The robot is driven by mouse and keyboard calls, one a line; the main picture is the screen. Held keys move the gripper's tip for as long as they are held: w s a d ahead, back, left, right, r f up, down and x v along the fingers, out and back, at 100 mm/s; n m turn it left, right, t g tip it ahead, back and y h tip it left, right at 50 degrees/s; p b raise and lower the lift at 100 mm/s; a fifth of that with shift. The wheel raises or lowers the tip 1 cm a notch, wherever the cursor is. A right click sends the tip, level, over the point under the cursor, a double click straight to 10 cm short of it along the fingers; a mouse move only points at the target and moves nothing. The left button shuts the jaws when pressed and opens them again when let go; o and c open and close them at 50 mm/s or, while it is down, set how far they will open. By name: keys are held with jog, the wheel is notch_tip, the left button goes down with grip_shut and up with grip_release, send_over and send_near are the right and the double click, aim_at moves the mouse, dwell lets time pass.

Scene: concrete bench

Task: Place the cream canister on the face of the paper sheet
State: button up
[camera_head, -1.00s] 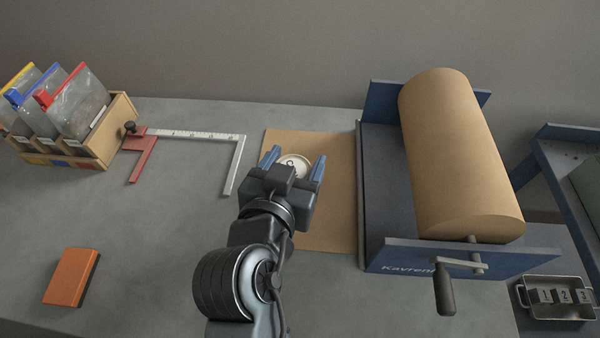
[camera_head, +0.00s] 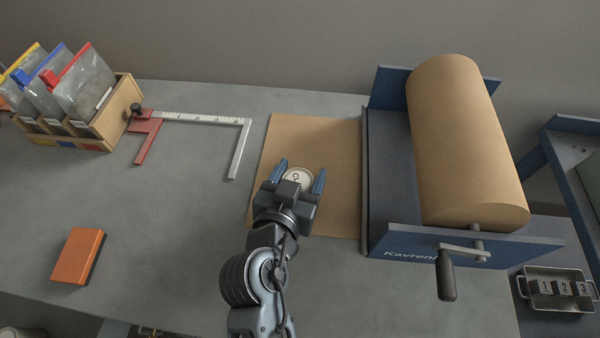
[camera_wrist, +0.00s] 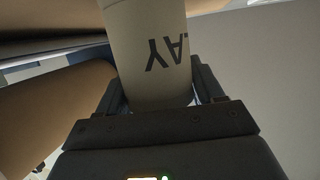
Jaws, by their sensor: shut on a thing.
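The cream canister (camera_head: 297,178) is a pale cylinder with dark lettering on its lid. In the wrist view the canister (camera_wrist: 150,52) fills the space between the fingers and shows part of a word on its side. My gripper (camera_head: 299,180) is shut on it, with a blue finger on each side. The brown paper sheet (camera_head: 325,145) lies flat on the bench, left of the roll holder. The canister appears over the sheet in the head view; whether it touches the paper is hidden by my gripper.
A blue dispenser (camera_head: 400,240) with a large brown paper roll (camera_head: 465,140) and a crank stands right of the sheet. A caliper-like gauge (camera_head: 195,117), a wooden rack of pouches (camera_head: 108,125) and an orange block (camera_head: 78,255) are to the left. A metal tray (camera_head: 555,290) is at right.

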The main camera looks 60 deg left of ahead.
jog(key=o, duration=1.3)
jog(key=shift+r, duration=0.1)
jog(key=shift+s+d, duration=0.25)
jog(key=shift+s, duration=0.05)
jog(key=b+v, duration=0.1)
jog(key=v, duration=1)
jog(key=shift+d+r, duration=0.1)
jog(key=shift+d, duration=0.05)
